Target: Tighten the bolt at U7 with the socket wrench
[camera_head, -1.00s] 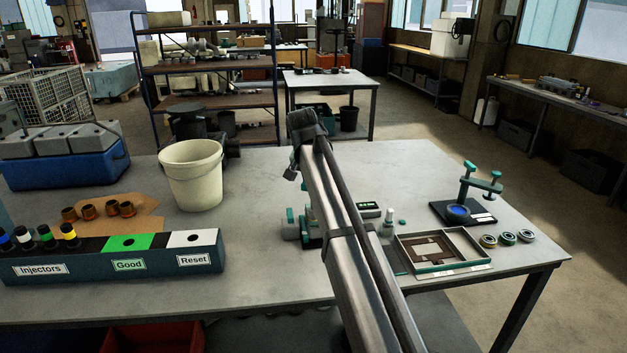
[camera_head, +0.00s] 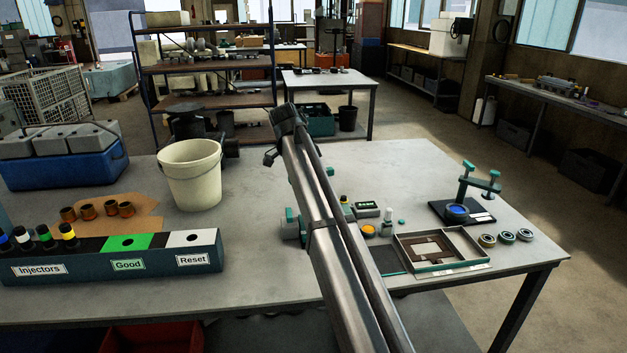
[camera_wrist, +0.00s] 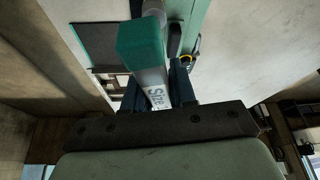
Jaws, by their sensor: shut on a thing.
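In the wrist view my gripper (camera_wrist: 156,97) has its two dark fingers on either side of a pale bar with a teal block end (camera_wrist: 141,44) and lettering that reads "Size". It is shut on this bar. I cannot tell from the visible part whether it is the socket wrench. A fixture with teal parts (camera_head: 291,225) is partly covered by my arm. I cannot make out a bolt or a U7 mark in either view.
A white bucket (camera_head: 190,175) and a labelled injector rack (camera_head: 110,268) stand left of my arm. On the right are a shallow tray (camera_head: 440,267), a teal-armed stand (camera_head: 480,185) and several round parts. The back right of the table (camera_head: 390,165) is clear.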

